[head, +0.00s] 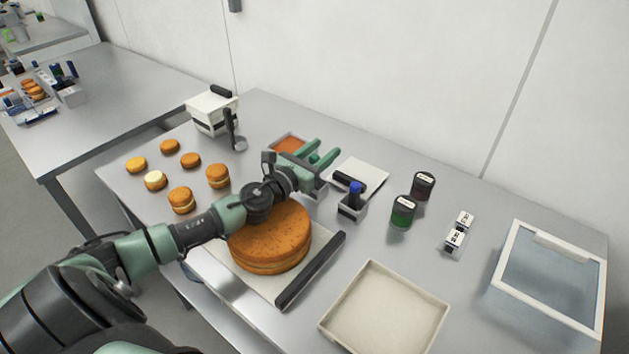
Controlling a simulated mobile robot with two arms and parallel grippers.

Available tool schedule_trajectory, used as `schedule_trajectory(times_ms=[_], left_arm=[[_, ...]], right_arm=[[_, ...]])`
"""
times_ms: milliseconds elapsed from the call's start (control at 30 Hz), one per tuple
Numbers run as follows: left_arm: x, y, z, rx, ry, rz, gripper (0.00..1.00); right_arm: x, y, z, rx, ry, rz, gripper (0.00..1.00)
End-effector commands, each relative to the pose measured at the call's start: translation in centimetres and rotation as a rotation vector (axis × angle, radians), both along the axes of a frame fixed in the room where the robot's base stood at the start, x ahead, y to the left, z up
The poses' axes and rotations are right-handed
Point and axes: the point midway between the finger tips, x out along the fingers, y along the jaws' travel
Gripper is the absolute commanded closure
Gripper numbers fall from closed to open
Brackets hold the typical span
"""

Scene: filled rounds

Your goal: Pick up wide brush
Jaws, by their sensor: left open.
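My left gripper (332,165) is open, its green fingers reaching right above the middle of the table, beyond the cake. No thing shows clearly between the fingers. A dark handle (347,179) lies by a pale flat sheet (366,178) just right of the fingertips; it may be the wide brush, but its head is not clear. A small grey holder (352,208) with a dark, blue-topped piece stands just in front of it. My right gripper is not in view.
A large round cake (270,240) sits under my left forearm, with a long dark bar (310,270) beside it. Two dark jars (403,213) stand to the right. A shallow cream tray (385,310) is in front. Several small cakes (181,200) stand at the left.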

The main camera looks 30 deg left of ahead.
Motion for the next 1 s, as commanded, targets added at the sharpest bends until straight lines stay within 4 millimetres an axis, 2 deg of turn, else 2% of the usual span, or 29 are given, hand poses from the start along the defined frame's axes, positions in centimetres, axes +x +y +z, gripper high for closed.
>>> schedule_trajectory(times_ms=[67,100,233,267,667,833,1000], left_arm=[[0.0,0.0,0.0,0.000,0.000,0.000,0.55],[0.0,0.0,0.0,0.000,0.000,0.000,0.60],[0.0,0.0,0.0,0.000,0.000,0.000,0.96],[0.0,0.0,0.0,0.000,0.000,0.000,1.00],[0.0,0.0,0.5,0.001,-0.002,-0.001,1.00],[0.0,0.0,2.4,0.004,-0.004,0.000,1.00],[0.0,0.0,5.8,0.005,-0.005,-0.003,1.00]], right_arm=[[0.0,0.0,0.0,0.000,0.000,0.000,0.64],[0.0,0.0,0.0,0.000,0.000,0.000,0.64],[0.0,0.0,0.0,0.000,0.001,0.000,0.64],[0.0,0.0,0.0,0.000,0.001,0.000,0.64],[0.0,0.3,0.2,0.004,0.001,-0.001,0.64],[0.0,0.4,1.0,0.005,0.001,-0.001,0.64],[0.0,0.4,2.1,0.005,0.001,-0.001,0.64]])
